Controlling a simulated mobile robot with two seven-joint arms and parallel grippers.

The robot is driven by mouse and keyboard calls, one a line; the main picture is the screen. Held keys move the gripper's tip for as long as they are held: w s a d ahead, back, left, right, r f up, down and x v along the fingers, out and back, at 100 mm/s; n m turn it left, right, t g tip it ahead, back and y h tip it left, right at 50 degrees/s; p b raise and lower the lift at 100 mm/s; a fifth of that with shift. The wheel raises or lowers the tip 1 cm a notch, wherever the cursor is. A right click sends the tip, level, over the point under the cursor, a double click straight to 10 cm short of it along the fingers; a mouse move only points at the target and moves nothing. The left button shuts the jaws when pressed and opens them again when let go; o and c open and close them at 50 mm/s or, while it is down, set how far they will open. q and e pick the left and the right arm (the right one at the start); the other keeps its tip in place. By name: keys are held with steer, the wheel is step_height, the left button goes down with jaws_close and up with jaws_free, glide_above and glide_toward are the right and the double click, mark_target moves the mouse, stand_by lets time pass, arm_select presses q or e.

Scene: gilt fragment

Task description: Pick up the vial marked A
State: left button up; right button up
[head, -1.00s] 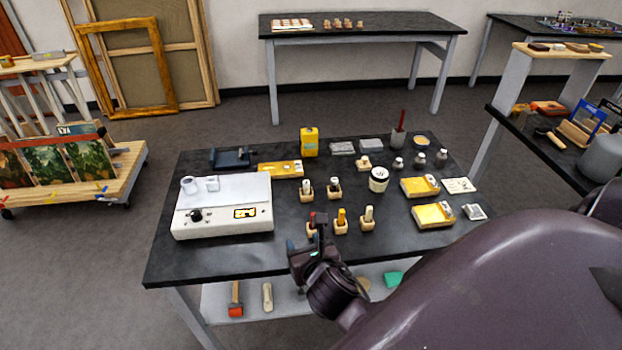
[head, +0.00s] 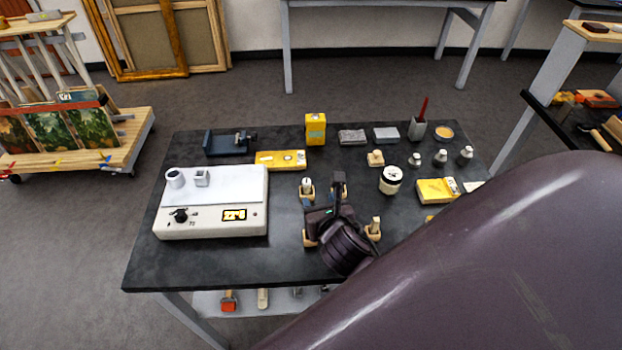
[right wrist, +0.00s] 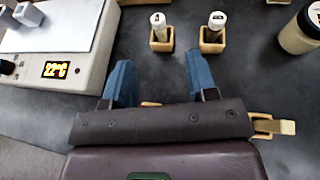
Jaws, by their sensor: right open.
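Two small vials stand upright in wooden blocks, a left vial (right wrist: 158,24) and a right vial (right wrist: 216,24), in the right wrist view. Their labels are too small to read surely, so I cannot tell which is A. In the head view the left vial (head: 307,185) shows, while the right one is largely hidden behind my gripper. My right gripper (right wrist: 160,72) is open and empty, with blue fingertips pointing at the two vials and short of them. In the head view the right gripper (head: 323,197) is over the black table (head: 210,265). My left gripper is not in view.
A white hotplate-like device (head: 215,205) stands left of my gripper. A lidded jar (head: 391,180) is to the right. A front-row block (head: 373,229) with a vial stands beside my right wrist. Yellow boxes (head: 437,190) and small bottles (head: 440,157) stand farther right.

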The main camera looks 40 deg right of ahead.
mark_target(307, 182)
steer(key=x, duration=0.6)
steer(key=shift+r, duration=0.1)
steer(key=shift+x, duration=2.55)
steer(key=shift+a, duration=0.15)
steer(key=shift+c, duration=0.3)
jaws_close()
